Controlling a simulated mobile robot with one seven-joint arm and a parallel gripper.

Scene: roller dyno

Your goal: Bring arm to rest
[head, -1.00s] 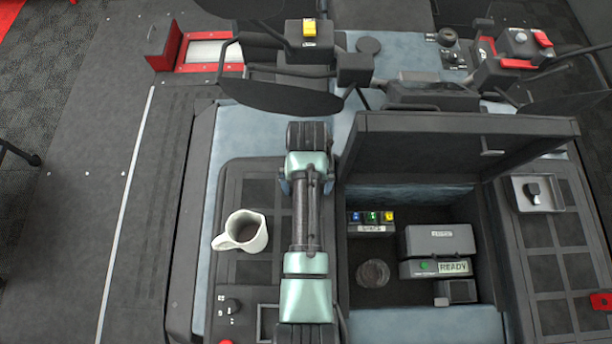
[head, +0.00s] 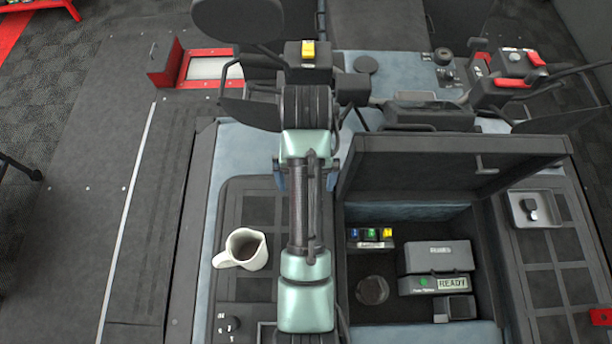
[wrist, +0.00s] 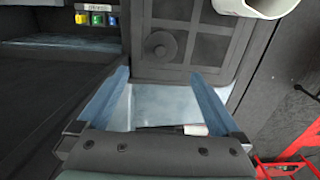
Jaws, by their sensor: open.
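My arm (head: 304,215) runs up the middle of the head view, with its far end over the console. My gripper is mostly hidden under the arm there; small blue parts show at either side. In the wrist view my gripper (wrist: 160,74) is open, its two blue fingers well apart with nothing held between them. A pale blue surface and a small dark and white item lie in view between the fingers, partly hidden by the gripper body.
A white mug (head: 242,249) with dark liquid stands left of my arm. Dark mirrors (head: 238,22) stand near the arm's far end.

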